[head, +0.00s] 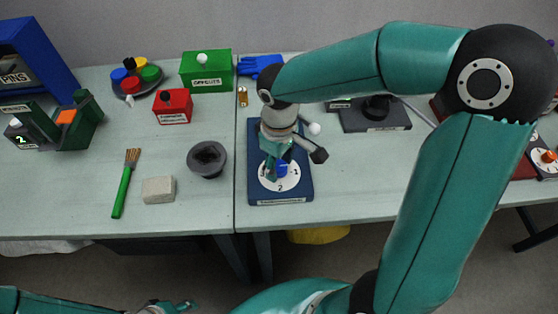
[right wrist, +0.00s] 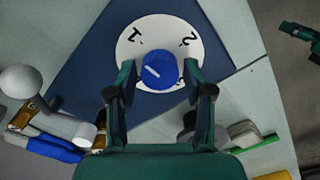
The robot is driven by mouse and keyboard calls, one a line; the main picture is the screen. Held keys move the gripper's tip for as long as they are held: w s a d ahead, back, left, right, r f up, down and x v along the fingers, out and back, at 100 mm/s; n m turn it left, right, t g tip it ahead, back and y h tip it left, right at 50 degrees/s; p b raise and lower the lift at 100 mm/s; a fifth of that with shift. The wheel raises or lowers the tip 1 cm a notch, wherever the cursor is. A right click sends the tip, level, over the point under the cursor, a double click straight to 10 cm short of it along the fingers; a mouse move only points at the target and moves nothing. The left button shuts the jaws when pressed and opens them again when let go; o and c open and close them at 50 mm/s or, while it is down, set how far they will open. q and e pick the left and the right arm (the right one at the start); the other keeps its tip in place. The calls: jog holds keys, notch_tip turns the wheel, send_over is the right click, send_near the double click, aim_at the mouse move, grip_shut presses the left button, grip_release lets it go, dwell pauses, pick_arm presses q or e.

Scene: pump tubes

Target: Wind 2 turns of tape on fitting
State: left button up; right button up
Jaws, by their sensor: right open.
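A blue base board (head: 297,195) carries a white dial (head: 268,183) with numbers, 1 and 2 being readable. A blue knob (head: 281,168) with a white line stands at the dial's centre; it also shows in the right wrist view (right wrist: 160,71). My right gripper (right wrist: 157,85) is open, its fingers on either side of the knob; contact cannot be told. Brass-coloured parts (right wrist: 22,117) and a white cylinder (right wrist: 87,134) show in the right wrist view; whether they are the fitting and tape is unclear. My left gripper (head: 168,306) is at the bottom edge, partly cut off.
A white ball (head: 314,129) stands beside the board. A dark bowl (head: 207,158), a pale block (head: 158,190) and a green-handled brush (head: 123,185) lie left. Red (head: 173,106) and green (head: 206,71) boxes and a blue glove (head: 255,66) are behind.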

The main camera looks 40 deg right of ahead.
grip_shut()
jog(key=shift+f+m+b, duration=0.1)
jog(key=shift+m+b, duration=0.5)
jog(key=shift+m, duration=1.1)
jog(key=shift+m+b, duration=0.45)
jog(key=shift+m, duration=1.25)
